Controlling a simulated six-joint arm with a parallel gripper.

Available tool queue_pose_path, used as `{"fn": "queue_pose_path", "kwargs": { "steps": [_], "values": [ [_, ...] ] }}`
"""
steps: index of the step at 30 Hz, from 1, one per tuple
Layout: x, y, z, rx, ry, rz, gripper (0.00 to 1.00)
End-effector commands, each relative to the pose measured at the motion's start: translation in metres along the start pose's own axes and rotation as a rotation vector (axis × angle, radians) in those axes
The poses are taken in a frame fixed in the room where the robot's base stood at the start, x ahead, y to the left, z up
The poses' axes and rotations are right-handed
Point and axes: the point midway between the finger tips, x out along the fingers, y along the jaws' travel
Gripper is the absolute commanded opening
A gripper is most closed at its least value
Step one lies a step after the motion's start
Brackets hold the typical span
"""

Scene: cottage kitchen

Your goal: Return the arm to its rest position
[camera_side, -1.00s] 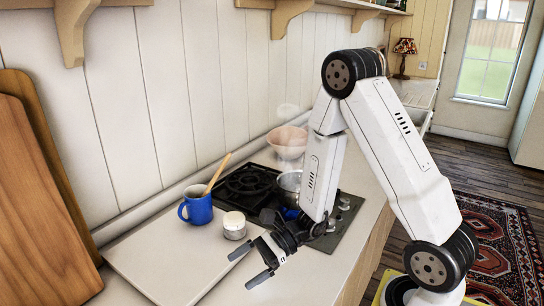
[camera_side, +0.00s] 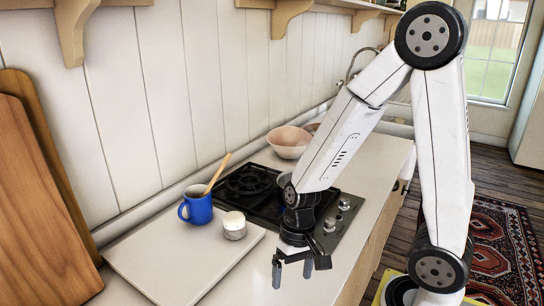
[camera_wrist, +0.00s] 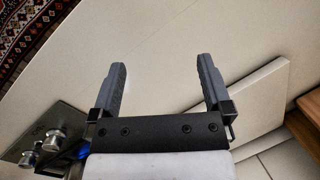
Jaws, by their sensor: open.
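My gripper (camera_side: 292,273) is open and empty in the side view. It points down over the front part of the counter (camera_side: 330,287), to the right of the white board. My arm is folded, with its elbow high at the upper right.
A blue mug (camera_side: 198,207) with a wooden spoon and a small white jar (camera_side: 234,225) stand on the white board (camera_side: 180,268). The stove (camera_side: 258,183) carries a pot, partly hidden by my arm. A pink bowl (camera_side: 289,142) stands behind.

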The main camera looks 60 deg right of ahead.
Motion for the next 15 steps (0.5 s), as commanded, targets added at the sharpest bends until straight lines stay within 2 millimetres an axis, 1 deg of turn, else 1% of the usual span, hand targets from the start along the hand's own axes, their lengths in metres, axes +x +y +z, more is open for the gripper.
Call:
{"fn": "queue_pose_path", "kwargs": {
  "steps": [3,9,15],
  "values": [
    [-0.011,0.003,-0.011,-0.156,0.113,0.065,1.00],
    [-0.030,0.000,-0.029,-0.374,0.271,0.143,1.00],
    [-0.039,-0.004,-0.036,-0.476,0.343,0.174,1.00]
  ]
}}
